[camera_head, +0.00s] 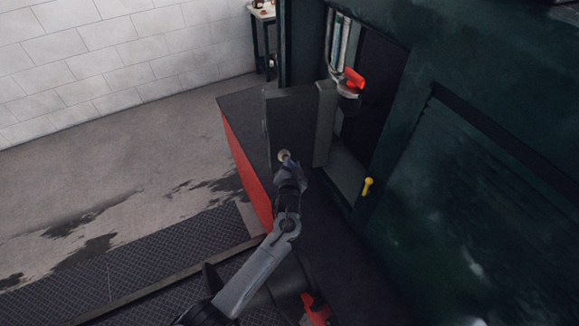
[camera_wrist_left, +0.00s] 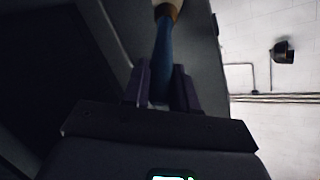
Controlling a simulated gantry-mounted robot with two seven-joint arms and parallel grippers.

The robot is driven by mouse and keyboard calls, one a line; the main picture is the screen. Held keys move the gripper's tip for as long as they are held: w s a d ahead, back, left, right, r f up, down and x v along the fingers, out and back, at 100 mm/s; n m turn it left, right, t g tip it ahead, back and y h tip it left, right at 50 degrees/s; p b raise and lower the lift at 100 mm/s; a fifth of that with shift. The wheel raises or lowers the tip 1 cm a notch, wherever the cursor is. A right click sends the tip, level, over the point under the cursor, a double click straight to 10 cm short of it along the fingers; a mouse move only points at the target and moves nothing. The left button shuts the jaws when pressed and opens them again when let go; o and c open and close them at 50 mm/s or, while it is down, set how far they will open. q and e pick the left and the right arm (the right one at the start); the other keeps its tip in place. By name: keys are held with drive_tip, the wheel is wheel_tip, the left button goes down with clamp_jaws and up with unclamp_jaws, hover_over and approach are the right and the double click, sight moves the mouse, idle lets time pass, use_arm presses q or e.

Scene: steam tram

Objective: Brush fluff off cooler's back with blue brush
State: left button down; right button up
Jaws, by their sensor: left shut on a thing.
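My left gripper (camera_head: 289,170) is shut on the blue brush. In the left wrist view the blue handle (camera_wrist_left: 163,52) sits between the two dark fingers (camera_wrist_left: 164,88), and its tan end runs off the top edge. In the head view the brush's pale tip (camera_head: 284,155) points at the lower part of a dark grey upright box (camera_head: 292,115), which seems to be the cooler. I cannot tell whether the tip touches it. A grey surface also lies close to the brush in the left wrist view (camera_wrist_left: 205,65). I cannot make out any fluff. My right gripper is not in view.
The box stands on a dark ledge with a red side (camera_head: 243,165). A red-handled valve (camera_head: 354,78) and pipes are behind it, and a yellow knob (camera_head: 367,187) is to its right. Dark green wall panels (camera_head: 470,220) close the right side. Open floor (camera_head: 110,180) lies left.

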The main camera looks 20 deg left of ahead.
use_arm(q)
drive_tip(key=shift+w+d+r+p, duration=0.2)
drive_tip(key=shift+w+d+p, duration=0.1)
drive_tip(key=shift+d, duration=0.15)
drive_tip(key=shift+s+a+p, duration=0.55)
drive_tip(key=shift+a+p, duration=0.2)
drive_tip(key=shift+a, duration=0.1)
drive_tip(key=shift+s+a+f, duration=0.1)
drive_tip(key=shift+a+f, duration=0.05)
